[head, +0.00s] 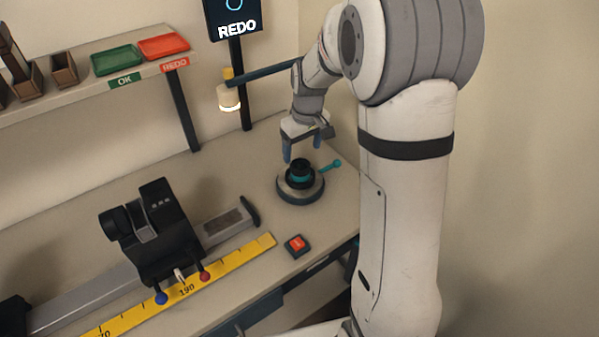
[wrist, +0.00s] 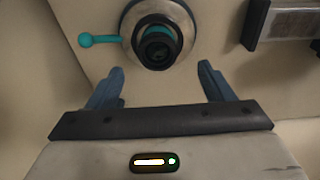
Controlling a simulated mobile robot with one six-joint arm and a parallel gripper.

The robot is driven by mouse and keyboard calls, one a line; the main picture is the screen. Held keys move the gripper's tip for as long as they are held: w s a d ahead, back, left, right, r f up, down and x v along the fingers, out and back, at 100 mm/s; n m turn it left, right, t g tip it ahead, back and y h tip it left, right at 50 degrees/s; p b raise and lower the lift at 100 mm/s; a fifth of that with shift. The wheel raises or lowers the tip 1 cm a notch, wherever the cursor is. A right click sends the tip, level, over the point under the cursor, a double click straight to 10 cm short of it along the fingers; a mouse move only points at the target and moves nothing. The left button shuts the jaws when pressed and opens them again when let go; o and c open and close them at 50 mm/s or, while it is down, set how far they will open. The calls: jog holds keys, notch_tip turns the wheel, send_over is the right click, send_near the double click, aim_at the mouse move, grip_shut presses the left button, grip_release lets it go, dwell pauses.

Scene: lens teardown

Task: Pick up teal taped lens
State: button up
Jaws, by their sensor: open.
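The teal taped lens (head: 300,172) is a black cylinder with a teal band, standing upright on a round grey base (head: 301,194) on the bench. A teal knobbed lever (head: 331,166) sticks out beside it. In the wrist view the lens (wrist: 158,44) shows from above, beyond the fingertips and roughly midway between them, with the teal lever (wrist: 98,40) to its left. My gripper (head: 304,152) is open just above and behind the lens. In the wrist view both blue fingers of my gripper (wrist: 161,72) are spread and nothing is between them.
A black clamp device (head: 150,232) sits on a rail at left, by a yellow ruler (head: 185,288). A red button (head: 295,244) lies in front of the base. A lamp arm (head: 262,74) and REDO screen (head: 236,20) stand behind. Green (head: 117,60) and red (head: 163,47) trays sit on the shelf.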

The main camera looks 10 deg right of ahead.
aim_at(300, 164)
jog(key=shift+w+f, duration=0.25)
jog(key=shift+f, duration=0.4)
jog(key=f, duration=0.2)
jog(key=w+f, duration=0.1)
jog(key=f, duration=0.4)
jog(key=shift+w+a+f+p, duration=0.1)
jog(key=shift+w+f+p, duration=0.05)
jog(key=shift+f+p, duration=0.15)
jog(key=shift+c, duration=0.3)
jog(key=shift+r, duration=0.1)
jog(key=c, duration=1.2)
